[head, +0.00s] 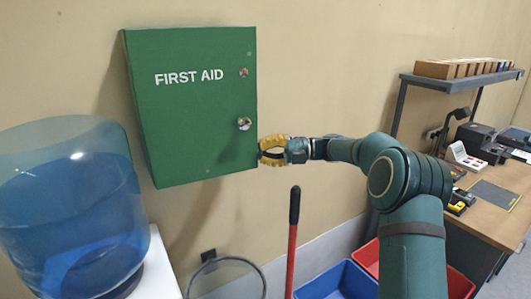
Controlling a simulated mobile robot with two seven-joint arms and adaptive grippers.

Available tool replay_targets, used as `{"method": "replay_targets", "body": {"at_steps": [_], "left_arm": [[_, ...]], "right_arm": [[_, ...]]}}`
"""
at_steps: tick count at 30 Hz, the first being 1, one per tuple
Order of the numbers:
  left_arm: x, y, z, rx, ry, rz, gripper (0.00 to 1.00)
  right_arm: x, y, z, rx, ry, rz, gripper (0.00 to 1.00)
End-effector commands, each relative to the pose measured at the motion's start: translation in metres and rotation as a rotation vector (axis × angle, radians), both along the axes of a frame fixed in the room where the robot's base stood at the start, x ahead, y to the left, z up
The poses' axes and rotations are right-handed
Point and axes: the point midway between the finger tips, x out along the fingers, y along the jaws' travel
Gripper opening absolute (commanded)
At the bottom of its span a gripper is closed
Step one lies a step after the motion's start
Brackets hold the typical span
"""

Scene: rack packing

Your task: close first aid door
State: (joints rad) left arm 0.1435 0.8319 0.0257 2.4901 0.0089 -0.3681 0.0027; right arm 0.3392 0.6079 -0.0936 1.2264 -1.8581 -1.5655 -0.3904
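The green first aid cabinet (195,125) hangs on the beige wall, left of the picture's middle. Its door (190,110) carries white "FIRST AID" lettering. A round silver knob (244,124) and a small lock (243,73) sit near the door's right edge. The door looks flush with the cabinet, and no gap shows; its right edge is seen too obliquely to be sure. My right gripper (270,151), with yellow fingers, is at the door's lower right edge, touching or very close to it. Whether its fingers are open or shut is unclear. My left gripper is out of view.
A blue water bottle (75,205) on a white stand (160,270) is at the lower left. A red-handled pole (292,240) rises below my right gripper, near a blue bin (335,280). A desk (490,215) and shelf (465,78) are at right.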

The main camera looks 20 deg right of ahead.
Motion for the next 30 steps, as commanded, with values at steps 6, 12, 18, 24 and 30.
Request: {"method": "replay_targets", "body": {"at_steps": [6,12,18,24,30], "left_arm": [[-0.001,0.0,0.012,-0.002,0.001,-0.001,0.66],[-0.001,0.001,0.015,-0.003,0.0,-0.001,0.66],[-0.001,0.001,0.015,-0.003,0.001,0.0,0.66],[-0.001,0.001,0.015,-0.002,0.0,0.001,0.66],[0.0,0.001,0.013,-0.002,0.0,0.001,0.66]], "right_arm": [[0.021,0.001,0.002,0.001,-0.001,0.002,0.0],[0.028,0.002,0.001,0.001,-0.001,0.001,0.0],[0.029,0.002,0.0,0.001,0.0,0.001,0.0],[0.028,0.002,0.0,0.001,0.0,0.0,0.0],[0.028,0.004,0.0,0.001,-0.001,0.001,0.0]]}}
